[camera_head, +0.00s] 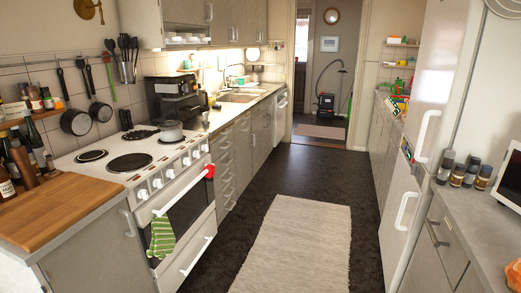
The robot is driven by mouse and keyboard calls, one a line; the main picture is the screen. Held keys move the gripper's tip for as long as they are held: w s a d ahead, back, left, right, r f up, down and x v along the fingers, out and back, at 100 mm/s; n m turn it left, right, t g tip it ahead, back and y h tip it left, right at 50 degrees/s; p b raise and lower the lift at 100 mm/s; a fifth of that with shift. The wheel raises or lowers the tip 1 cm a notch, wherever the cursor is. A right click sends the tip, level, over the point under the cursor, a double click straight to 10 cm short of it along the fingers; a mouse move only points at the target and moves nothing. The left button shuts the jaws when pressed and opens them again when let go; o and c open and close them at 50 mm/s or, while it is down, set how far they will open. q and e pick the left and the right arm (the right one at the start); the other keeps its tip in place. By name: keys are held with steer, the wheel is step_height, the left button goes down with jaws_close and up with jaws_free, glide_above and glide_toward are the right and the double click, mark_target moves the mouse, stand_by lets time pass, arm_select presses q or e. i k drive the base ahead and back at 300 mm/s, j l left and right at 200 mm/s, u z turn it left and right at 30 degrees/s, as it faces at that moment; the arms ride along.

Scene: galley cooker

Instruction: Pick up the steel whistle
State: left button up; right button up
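I cannot make out a steel whistle anywhere in the head view; it may be hidden or too small to tell. A small light-metal pot (171,131) stands on the back of the white cooker (150,190) at the left, but it is not clearly a whistle. Neither of my grippers is in view.
A wooden worktop (70,207) with dark bottles is at the near left. A green striped cloth (161,237) hangs on the oven handle. Jars (457,175) stand on the right counter (465,212). A pale rug (295,243) lies on the open floor between.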

mark_target(206, 122)
steer(key=i, duration=2.7)
steer(key=l+z, duration=0.05)
steer(key=l, duration=0.05)
